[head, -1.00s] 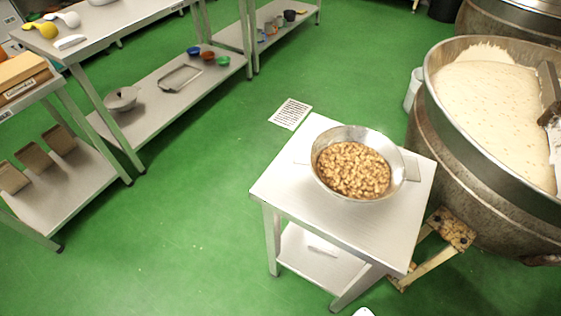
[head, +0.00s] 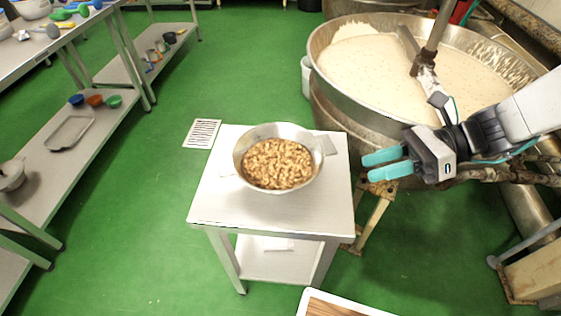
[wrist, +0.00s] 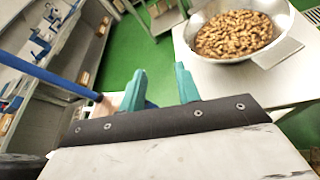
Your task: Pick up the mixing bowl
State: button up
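The mixing bowl (head: 241,152) is metal, with a flat tab handle on its right side, and holds brown nuts. It stands upright on a small steel table (head: 215,205). In the wrist view the bowl (wrist: 274,57) is at the upper right, with a handle facing the camera. My gripper (head: 373,165) is to the right of the bowl, apart from it, beyond the table's right edge. Its two teal fingers are spread with nothing between them. In the wrist view the gripper (wrist: 160,88) also shows its fingers apart and empty.
A large kettle (head: 345,97) of pale nougat stands behind the table and my arm, with a stirrer shaft (head: 437,30) in it. Steel shelving (head: 75,160) with bowls and a tray is at left. Green floor (head: 140,225) lies clear between shelving and table.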

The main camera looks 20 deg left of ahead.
aim_at(325, 139)
jog(key=w+a+f+m+t+y, duration=0.1)
jog(key=w+f+m, duration=0.1)
jog(key=f+m, duration=0.2)
jog(key=w+a+f+m+t+y, duration=0.2)
jog(key=w+f+m, duration=0.1)
jog(key=f+m, duration=0.1)
jog(key=w+a+f+m+t+y, duration=0.1)
jog(key=w+a+f+m+t, duration=0.1)
jog(key=w+f+m, duration=0.1)
jog(key=shift+a+f+m+y, duration=0.15)
jog(key=shift+f+m, duration=0.2)
jog(key=shift+m, duration=0.35)
jog(key=shift+d+f+m+y, duration=0.15)
jog(key=shift+f+m, duration=0.15)
jog(key=shift+m, duration=0.4)
jog(key=w+m+t, duration=0.2)
jog(key=m, duration=0.1)
jog(key=w+m+t, duration=0.2)
jog(key=w+m, duration=0.1)
jog(key=m, duration=0.1)
jog(key=shift+w+f+m+t, duration=0.2)
jog(key=shift+w+m+t, duration=0.1)
jog(key=shift+w+a+m, duration=0.15)
jog(key=shift+w+m, duration=0.1)
jog(key=shift+m, duration=0.05)
jog(key=x, duration=0.7)
jog(key=shift+w+a, duration=0.15)
grip_shut()
